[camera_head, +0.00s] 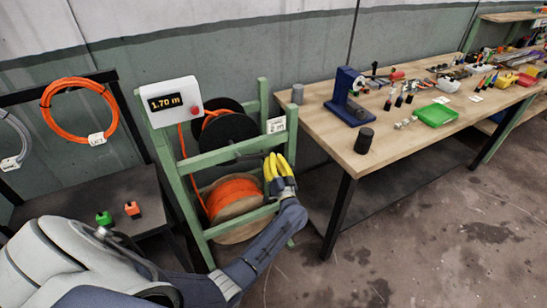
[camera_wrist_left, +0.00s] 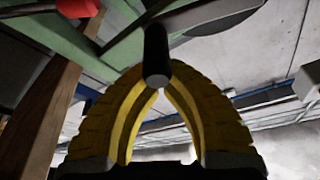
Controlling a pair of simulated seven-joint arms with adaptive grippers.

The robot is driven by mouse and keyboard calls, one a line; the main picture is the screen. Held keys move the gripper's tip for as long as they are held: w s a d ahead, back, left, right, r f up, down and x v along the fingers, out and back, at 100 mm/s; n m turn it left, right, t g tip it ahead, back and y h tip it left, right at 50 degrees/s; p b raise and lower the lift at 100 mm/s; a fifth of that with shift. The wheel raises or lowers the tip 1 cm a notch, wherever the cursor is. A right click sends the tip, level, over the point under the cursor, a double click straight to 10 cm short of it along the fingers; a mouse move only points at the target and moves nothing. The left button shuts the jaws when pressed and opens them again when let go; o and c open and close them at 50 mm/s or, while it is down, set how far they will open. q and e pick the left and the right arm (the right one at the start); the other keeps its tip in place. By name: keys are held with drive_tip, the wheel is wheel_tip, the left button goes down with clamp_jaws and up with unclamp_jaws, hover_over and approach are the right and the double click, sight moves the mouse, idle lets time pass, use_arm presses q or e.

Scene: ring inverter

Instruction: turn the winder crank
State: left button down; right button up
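The winder is a green frame (camera_head: 190,190) with a white display box (camera_head: 172,101) that reads 1.70 m. An orange cable spool (camera_head: 234,194) sits low in it and a dark reel above. My left gripper (camera_head: 272,158) has yellow fingers and is at the right side of the frame. In the left wrist view, the black crank handle (camera_wrist_left: 156,55) points towards the camera. The yellow fingertips of my left gripper (camera_wrist_left: 157,76) close in on both sides of it and appear to touch it. In the head view the fingers mostly hide the handle. My right gripper is not in view.
A wooden workbench (camera_head: 400,139) stands to the right, with a blue press (camera_head: 346,95), a black cylinder (camera_head: 364,140) and a green tray (camera_head: 435,115). Coiled orange cable (camera_head: 79,110) hangs at left above a dark table (camera_head: 130,190). The floor at right is clear.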

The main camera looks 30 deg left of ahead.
use_arm(q)
drive_tip(key=f+m, duration=0.1)
drive_tip(key=f+m+h, duration=0.1)
drive_tip(key=m, duration=0.1)
drive_tip(key=shift+s+a+f, duration=0.1)
drive_tip(key=shift+s+f, duration=0.1)
drive_tip(key=shift+f, duration=0.15)
drive_tip(key=shift+s+a+f+m+t+h, duration=0.15)
drive_tip(key=shift+s+f+m+h, duration=0.15)
drive_tip(key=shift+f+m, duration=0.4)
drive_tip(key=shift+s+a+f+m+t+h, duration=0.15)
drive_tip(key=shift+f+m+h, duration=0.15)
drive_tip(key=shift+f+m, duration=0.35)
drive_tip(key=shift+s+a+f+m+h, duration=0.15)
drive_tip(key=shift+s+f+m+h, duration=0.15)
drive_tip(key=shift+f+m, duration=0.4)
drive_tip(key=shift+r, duration=0.1)
